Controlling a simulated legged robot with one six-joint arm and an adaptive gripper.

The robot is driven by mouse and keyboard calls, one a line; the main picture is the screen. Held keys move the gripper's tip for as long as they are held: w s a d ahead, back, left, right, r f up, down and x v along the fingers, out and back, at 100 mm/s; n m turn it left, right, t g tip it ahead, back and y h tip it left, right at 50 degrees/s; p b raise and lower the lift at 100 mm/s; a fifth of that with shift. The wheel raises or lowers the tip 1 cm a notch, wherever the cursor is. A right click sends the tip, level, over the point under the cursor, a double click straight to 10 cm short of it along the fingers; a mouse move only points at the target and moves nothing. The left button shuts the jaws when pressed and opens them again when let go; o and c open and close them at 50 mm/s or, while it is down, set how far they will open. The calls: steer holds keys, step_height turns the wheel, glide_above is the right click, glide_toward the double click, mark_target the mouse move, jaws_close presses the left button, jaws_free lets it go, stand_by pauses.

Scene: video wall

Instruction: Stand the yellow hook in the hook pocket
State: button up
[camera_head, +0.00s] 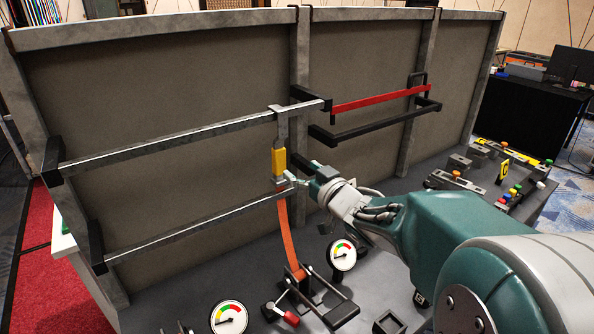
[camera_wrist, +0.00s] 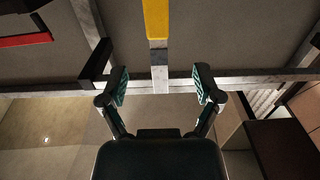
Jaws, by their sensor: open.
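The yellow hook (camera_head: 279,160) hangs upright from the upper grey rail, with a grey metal top and a yellow sleeve. The wrist view shows its yellow part (camera_wrist: 157,18) at the top, with the grey shank running down. My gripper (camera_head: 293,184) is at the hook's lower end, just right of it. In the wrist view my gripper (camera_wrist: 161,82) has its fingers apart, on either side of the shank with gaps. A small open black box (camera_head: 375,325) at the bottom edge may be the hook pocket; I cannot tell for sure.
An orange strap (camera_head: 287,232) runs below the hook to a black buckle frame (camera_head: 340,313). The lower rail (camera_head: 190,227) passes behind my gripper. Two gauges (camera_head: 342,254) stand nearby. A red bar (camera_head: 380,98) and black brackets are right on the panel. Buttons and blocks (camera_head: 520,190) line the far right.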

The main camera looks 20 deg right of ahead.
mark_target(281, 141)
steer(key=x, duration=1)
steer(key=shift+f, duration=0.1)
steer(key=shift+w+d, duration=0.1)
steer(key=shift+w, duration=0.05)
steer(key=shift+d, duration=0.1)
jaws_close()
steer(key=c, duration=1.1)
jaws_free()
jaws_close()
steer(key=shift+r, duration=1.65)
